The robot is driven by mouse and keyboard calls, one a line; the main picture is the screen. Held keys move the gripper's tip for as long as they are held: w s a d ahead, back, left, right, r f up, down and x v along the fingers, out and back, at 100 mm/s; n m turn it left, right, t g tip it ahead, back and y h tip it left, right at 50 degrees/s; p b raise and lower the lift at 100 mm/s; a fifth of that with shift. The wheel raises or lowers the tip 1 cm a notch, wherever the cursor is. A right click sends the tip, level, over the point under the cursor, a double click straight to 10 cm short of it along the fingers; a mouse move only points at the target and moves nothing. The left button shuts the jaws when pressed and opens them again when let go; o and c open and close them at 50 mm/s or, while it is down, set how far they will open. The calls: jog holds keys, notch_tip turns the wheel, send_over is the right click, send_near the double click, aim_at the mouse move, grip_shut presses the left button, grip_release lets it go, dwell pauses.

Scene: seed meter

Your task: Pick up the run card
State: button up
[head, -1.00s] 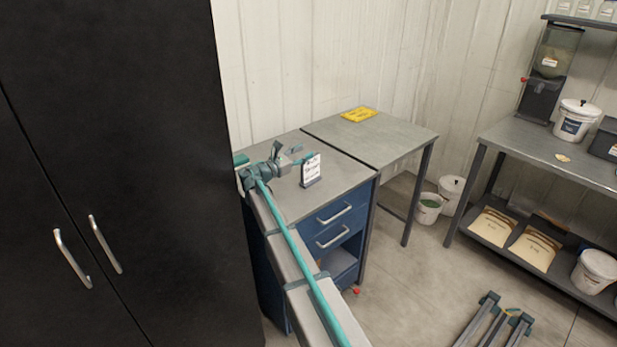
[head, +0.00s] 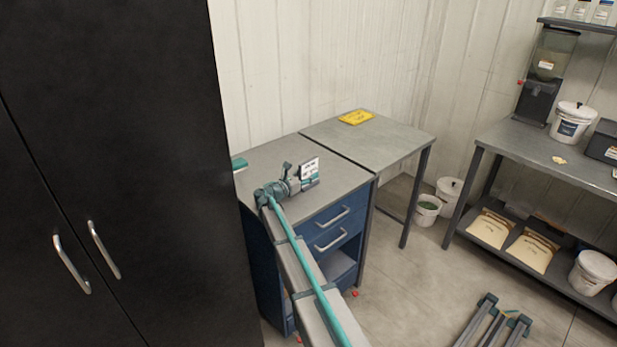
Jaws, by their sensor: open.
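The run card (head: 309,167) is a small white printed card standing upright on the grey top of the blue drawer cabinet in the head view. My gripper (head: 311,182) is open and low over the cabinet top, at the card's lower part, pointing right. It hides the card's lower part and its stand. I cannot tell whether the fingers are around the card or just in front of it.
The blue cabinet (head: 337,200) has two drawers and an open shelf. A grey table (head: 385,140) with a yellow item (head: 356,117) adjoins it. A tall black cupboard (head: 110,150) stands close on the left. A teal item (head: 239,163) lies at the cabinet top's left edge.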

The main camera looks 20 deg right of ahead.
jog(key=shift+x, duration=1.1)
jog(key=shift+c, duration=0.3)
grip_shut()
jog(key=shift+r, duration=0.15)
